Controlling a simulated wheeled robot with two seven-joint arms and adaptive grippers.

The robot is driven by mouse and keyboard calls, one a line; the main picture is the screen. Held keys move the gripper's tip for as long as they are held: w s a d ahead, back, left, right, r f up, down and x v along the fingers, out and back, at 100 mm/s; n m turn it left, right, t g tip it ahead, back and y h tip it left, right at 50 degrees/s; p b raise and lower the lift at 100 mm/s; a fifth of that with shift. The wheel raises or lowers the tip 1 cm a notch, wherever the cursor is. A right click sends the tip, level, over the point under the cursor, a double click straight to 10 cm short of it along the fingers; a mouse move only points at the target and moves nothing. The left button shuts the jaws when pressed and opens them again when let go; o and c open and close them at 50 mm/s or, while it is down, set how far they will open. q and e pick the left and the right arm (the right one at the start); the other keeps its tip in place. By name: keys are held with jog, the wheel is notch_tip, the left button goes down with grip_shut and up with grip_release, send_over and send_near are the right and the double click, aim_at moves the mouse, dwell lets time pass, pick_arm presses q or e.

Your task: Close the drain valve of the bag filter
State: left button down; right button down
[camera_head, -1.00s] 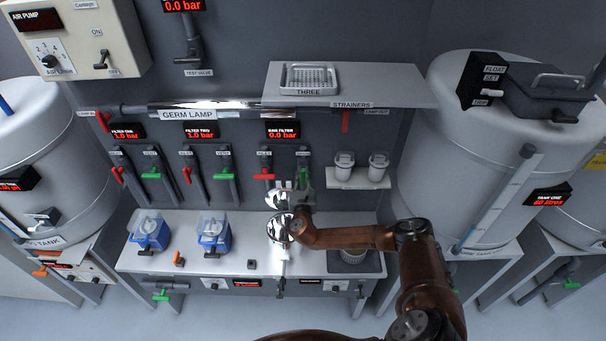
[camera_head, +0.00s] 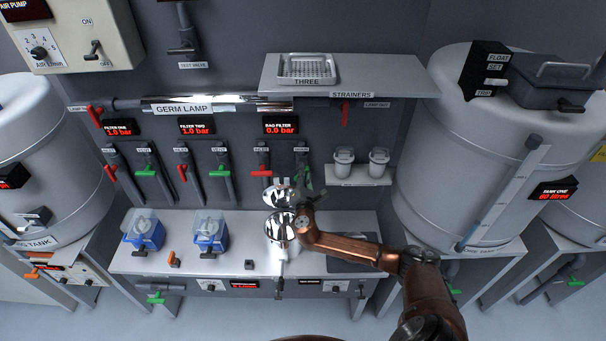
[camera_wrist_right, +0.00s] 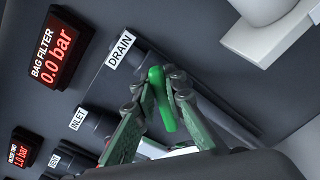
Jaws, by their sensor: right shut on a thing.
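The drain valve's green handle (camera_wrist_right: 160,95) is below the DRAIN label (camera_wrist_right: 120,48) in the right wrist view. My right gripper (camera_wrist_right: 157,88) is shut on this handle, with one finger on each side. In the head view my right gripper (camera_head: 304,186) is at the drain pipe, above the shiny bag filter housing (camera_head: 281,238), and covers most of the handle. The exact angle of the handle to its pipe is hard to tell. The bag filter display (camera_head: 281,126) reads 0.0 bar. My left gripper is not in view.
The red inlet handle (camera_head: 262,174) is just left of the drain and lies across its pipe. A small shelf with two white cups (camera_head: 343,161) is close on the right. The strainer shelf (camera_head: 400,80) juts out above. Two blue filters (camera_head: 145,234) stand on the bench at left.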

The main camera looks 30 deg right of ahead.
jog(key=m+b, duration=0.2)
jog(key=m, duration=0.1)
jog(key=f+m+b, duration=0.1)
jog(key=m+b, duration=0.2)
jog(key=m, duration=0.1)
jog(key=f+m+b, duration=0.1)
jog(key=m+b, duration=0.1)
jog(key=m, duration=0.1)
jog(key=shift+s+d+b, duration=0.25)
jog(key=shift+d+b, duration=0.1)
jog(key=shift+b, duration=0.05)
jog(key=shift+m, duration=0.4)
jog(key=c, duration=2)
grip_release()
jog(key=shift+r, duration=0.1)
jog(key=shift+o, duration=0.2)
jog(key=v, duration=1.2)
